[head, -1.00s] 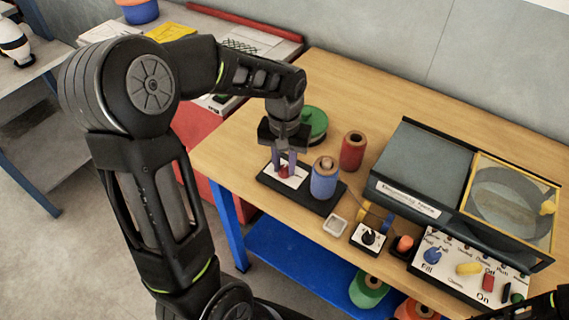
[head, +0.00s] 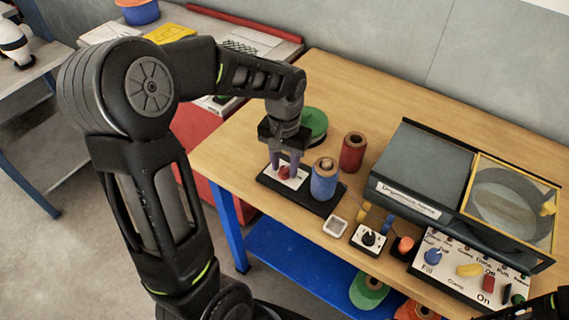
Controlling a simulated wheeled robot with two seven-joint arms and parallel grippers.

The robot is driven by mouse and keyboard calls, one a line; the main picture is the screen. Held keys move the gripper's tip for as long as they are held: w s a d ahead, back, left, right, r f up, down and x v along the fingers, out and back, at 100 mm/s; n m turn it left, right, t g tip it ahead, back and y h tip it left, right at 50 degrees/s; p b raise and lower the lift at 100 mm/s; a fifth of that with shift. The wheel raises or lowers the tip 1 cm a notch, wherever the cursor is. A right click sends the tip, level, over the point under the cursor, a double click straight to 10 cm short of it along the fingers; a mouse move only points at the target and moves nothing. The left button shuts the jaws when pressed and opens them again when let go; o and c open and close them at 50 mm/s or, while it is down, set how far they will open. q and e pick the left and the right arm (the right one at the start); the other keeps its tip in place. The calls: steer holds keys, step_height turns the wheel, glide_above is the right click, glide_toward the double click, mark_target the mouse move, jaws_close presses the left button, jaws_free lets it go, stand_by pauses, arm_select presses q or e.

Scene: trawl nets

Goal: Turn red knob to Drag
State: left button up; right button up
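The red knob (head: 284,173) sits on a white plate on a black base board (head: 318,204), near the front left of the wooden table. My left gripper (head: 284,170) points down over it, with its two purple fingers apart, one on each side of the knob. I cannot tell whether the fingers touch the knob. The lettering around the knob is too small to read, so its setting cannot be told. Only a dark piece of my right arm shows at the bottom right corner; its gripper is out of view.
A blue spool (head: 324,180) stands on the board, close right of the gripper. A red spool (head: 352,152) and a green spool (head: 313,124) stand behind. A black knob box (head: 369,239) and a larger machine (head: 420,172) with a control panel (head: 470,270) are to the right.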

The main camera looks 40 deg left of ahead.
mark_target(284, 169)
arm_select(q)
steer(key=shift+o, duration=0.9)
step_height(284, 169, up, 8)
steer(key=shift+f+b, duration=0.15)
steer(key=shift+b, duration=0.2)
steer(key=shift+s, duration=0.1)
